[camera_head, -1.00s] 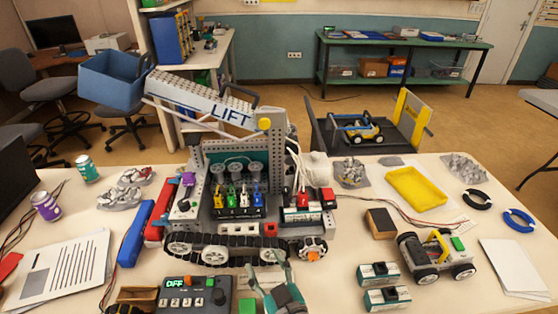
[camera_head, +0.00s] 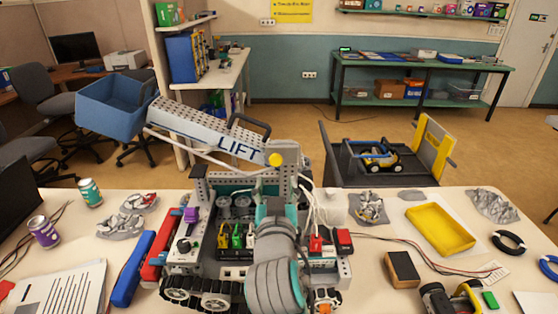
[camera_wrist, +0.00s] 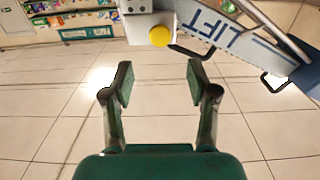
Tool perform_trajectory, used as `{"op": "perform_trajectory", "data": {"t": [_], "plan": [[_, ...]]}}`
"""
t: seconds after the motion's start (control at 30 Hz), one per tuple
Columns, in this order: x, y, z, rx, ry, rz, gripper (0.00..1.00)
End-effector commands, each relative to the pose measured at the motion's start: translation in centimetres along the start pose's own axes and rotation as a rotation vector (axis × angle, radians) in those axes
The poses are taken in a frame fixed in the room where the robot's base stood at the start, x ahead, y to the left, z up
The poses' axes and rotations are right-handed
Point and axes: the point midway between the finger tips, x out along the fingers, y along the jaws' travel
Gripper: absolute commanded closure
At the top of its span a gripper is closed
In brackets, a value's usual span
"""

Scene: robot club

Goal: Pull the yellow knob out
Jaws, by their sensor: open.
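The yellow knob (camera_head: 275,159) is a small round knob at the right end of the grey arm marked LIFT (camera_head: 205,130), on a grey bracket of the tracked robot (camera_head: 215,285). In the wrist view the yellow knob (camera_wrist: 160,36) is above the gap between the fingertips, apart from them. My gripper (camera_wrist: 158,82) is open and empty, its two fingers spread below the knob in that picture. In the head view my arm rises in front of the tracked robot's right half, hiding part of it. My fingers cannot be made out clearly there.
A black handle (camera_wrist: 190,52) on the lift arm lies just right of the knob in the wrist view. A blue bin (camera_head: 112,105) hangs at the arm's left end. White cables (camera_head: 308,195) run close to the bracket. A yellow tray (camera_head: 440,229) lies on the table at right.

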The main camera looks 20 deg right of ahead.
Motion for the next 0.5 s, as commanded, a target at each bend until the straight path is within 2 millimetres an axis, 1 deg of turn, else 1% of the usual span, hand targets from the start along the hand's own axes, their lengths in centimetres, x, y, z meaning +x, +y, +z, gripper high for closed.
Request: {"op": "perform_trajectory", "data": {"t": [0.3, 0.5], "plan": [[5.6, 0.1, 0.0, -0.001, 0.000, 0.002, 0.41], [8.2, 0.0, 0.0, -0.001, 0.000, 0.000, 0.41]]}}
